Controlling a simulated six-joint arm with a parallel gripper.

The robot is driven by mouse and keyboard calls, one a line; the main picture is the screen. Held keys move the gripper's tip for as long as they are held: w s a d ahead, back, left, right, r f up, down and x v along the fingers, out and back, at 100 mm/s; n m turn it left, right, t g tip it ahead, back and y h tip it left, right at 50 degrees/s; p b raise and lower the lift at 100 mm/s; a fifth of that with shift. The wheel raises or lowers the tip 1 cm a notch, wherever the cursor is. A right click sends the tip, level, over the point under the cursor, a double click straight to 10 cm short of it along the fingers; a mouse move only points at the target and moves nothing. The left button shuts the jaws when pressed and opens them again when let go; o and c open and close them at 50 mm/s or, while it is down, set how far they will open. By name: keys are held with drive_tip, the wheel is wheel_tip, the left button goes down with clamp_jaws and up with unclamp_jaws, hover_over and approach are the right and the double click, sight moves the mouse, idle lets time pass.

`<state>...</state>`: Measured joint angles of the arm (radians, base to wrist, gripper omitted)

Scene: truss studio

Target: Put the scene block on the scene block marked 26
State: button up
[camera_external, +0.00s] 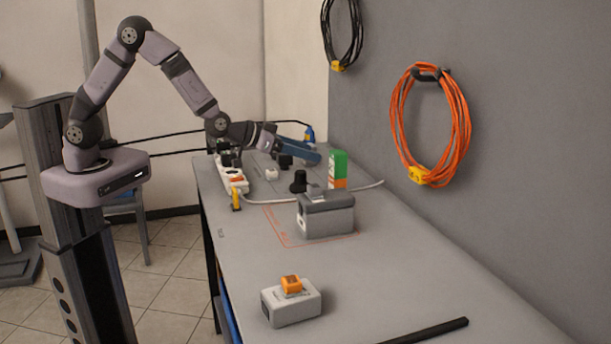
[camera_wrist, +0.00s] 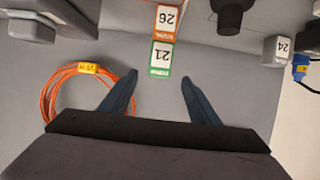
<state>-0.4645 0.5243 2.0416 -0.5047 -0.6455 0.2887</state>
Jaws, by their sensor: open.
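A white block with a green face, marked 21 (camera_wrist: 160,58), shows in the wrist view; its green part (camera_external: 338,160) also shows outside. In the wrist view the scene looks upside down, so 21 lies below 26 in the picture. My gripper (camera_wrist: 158,79) is open and empty. In the external view my gripper's blue fingers (camera_external: 313,157) are just left of the green block, seemingly apart from it.
A grey case (camera_external: 328,216) stands in front, with a black knobbed object (camera_external: 298,183) behind it. A block marked 24 (camera_wrist: 276,48) is at the right in the wrist view. An orange-topped white box (camera_external: 292,306) and black bar (camera_external: 430,331) lie nearer. Orange cable (camera_external: 398,110) hangs on the wall.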

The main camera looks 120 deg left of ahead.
drive_tip(key=shift+s+d+r, duration=0.2)
drive_tip(key=shift+s+d, duration=0.15)
drive_tip(key=s+d+f+m+g+h, duration=0.1)
drive_tip(key=s+d+f+m+h, duration=0.15)
drive_tip(key=d, duration=0.55)
drive_tip(key=s+d+f+m+g+h, duration=0.1)
drive_tip(key=s+d+h, duration=0.2)
drive_tip(key=d, duration=0.5)
drive_tip(key=s+d+f+m+g+h, duration=0.1)
drive_tip(key=s+d+f+m+h, duration=0.15)
drive_tip(key=d, duration=0.65)
drive_tip(key=s+d+m+g, duration=0.1)
drive_tip(key=s+d+g, duration=0.2)
drive_tip(key=s, duration=0.6)
drive_tip(key=s+d+f+m+g+h, duration=0.1)
drive_tip(key=s+d+m+g, duration=0.1)
drive_tip(key=s, duration=0.8)
drive_tip(key=shift+d+g+h, duration=0.3)
drive_tip(key=shift+d+g, duration=0.5)
drive_tip(key=shift+d, duration=0.4)
